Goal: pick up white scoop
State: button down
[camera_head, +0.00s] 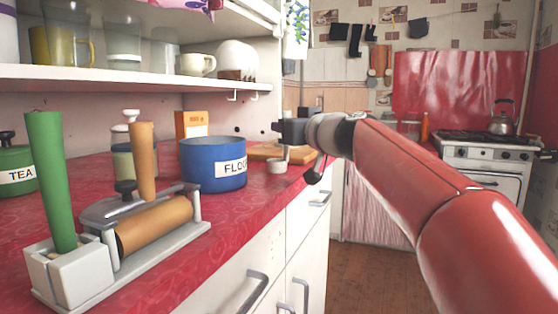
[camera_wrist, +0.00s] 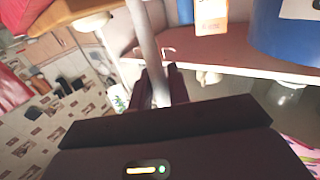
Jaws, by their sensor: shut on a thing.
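The white scoop shows in the head view as a small pale bowl (camera_head: 277,166) below my gripper (camera_head: 281,128), near the counter's front edge. A thin handle runs from the bowl up towards my gripper. In the wrist view the pale scoop handle (camera_wrist: 146,40) runs down between the two dark fingers of my gripper (camera_wrist: 163,84), which are shut on it. I cannot tell whether the bowl touches the counter or hangs just above it.
A blue flour pot (camera_head: 208,165) stands left of the scoop, with a wooden board (camera_head: 262,151) behind. An orange box (camera_head: 190,124) is farther back. A shelf (camera_head: 130,78) with cups overhangs the counter (camera_head: 230,215). Floor room is open at right.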

notch_tip(320, 180, up, 18)
jog(key=p, duration=0.6)
dwell(0.5)
